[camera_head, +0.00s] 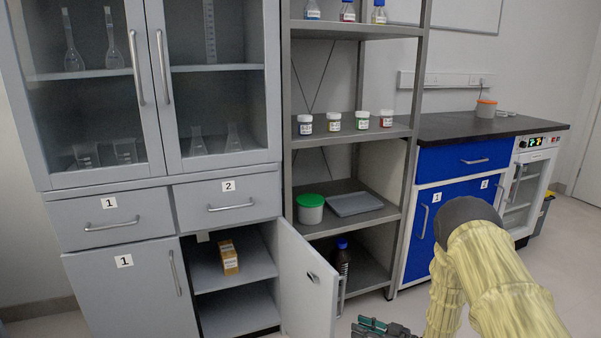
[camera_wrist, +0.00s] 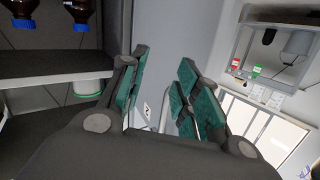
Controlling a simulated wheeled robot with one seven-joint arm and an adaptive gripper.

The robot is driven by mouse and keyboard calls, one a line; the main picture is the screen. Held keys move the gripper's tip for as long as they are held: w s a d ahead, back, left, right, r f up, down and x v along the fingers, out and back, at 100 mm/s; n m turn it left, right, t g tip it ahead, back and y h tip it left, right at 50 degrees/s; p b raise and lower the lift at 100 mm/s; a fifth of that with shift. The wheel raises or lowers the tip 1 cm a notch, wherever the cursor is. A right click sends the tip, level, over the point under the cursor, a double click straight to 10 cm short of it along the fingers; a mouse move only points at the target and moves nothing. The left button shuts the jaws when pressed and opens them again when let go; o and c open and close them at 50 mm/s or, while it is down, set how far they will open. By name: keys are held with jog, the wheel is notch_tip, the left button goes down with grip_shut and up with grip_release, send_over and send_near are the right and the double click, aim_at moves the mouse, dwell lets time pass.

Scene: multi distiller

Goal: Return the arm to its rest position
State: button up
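My arm (camera_head: 482,268), in a yellowish cover, reaches in at the lower right of the head view. My gripper (camera_head: 372,326) shows at the bottom edge, just right of the open lower cabinet door (camera_head: 307,285), and is partly cut off. In the wrist view my gripper (camera_wrist: 160,92) has its two green-padded fingers apart, with no object visible between them. A grey panel shows behind the gap; I cannot tell whether a finger touches it.
The open lower cabinet holds a yellow-orange box (camera_head: 228,257). The shelf rack holds several small jars (camera_head: 334,121), a green-lidded tub (camera_head: 310,209), a grey tray (camera_head: 354,204) and a dark bottle (camera_head: 342,258). A blue cabinet (camera_head: 462,158) stands behind my arm.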

jog(key=s+f+m+g+h, duration=0.1)
jog(key=s+f+m+h, duration=0.25)
jog(key=s+f, duration=0.4)
jog(key=s+f+m+g+h, duration=0.1)
jog(key=s+f+m+h, duration=0.3)
jog(key=s, duration=0.7)
jog(key=s+d+m+g+h, duration=0.25)
jog(key=s+g+h, duration=0.4)
jog(key=s, duration=2.25)
notch_tip(320, 180, up, 30)
jog(key=s+p, duration=0.1)
jog(key=p, duration=2.8)
jog(key=shift+d+f+g+y+p, duration=0.2)
jog(key=shift+f+g+y+p, duration=0.1)
jog(key=shift+g+p, duration=0.15)
jog(key=shift+s, duration=0.15)
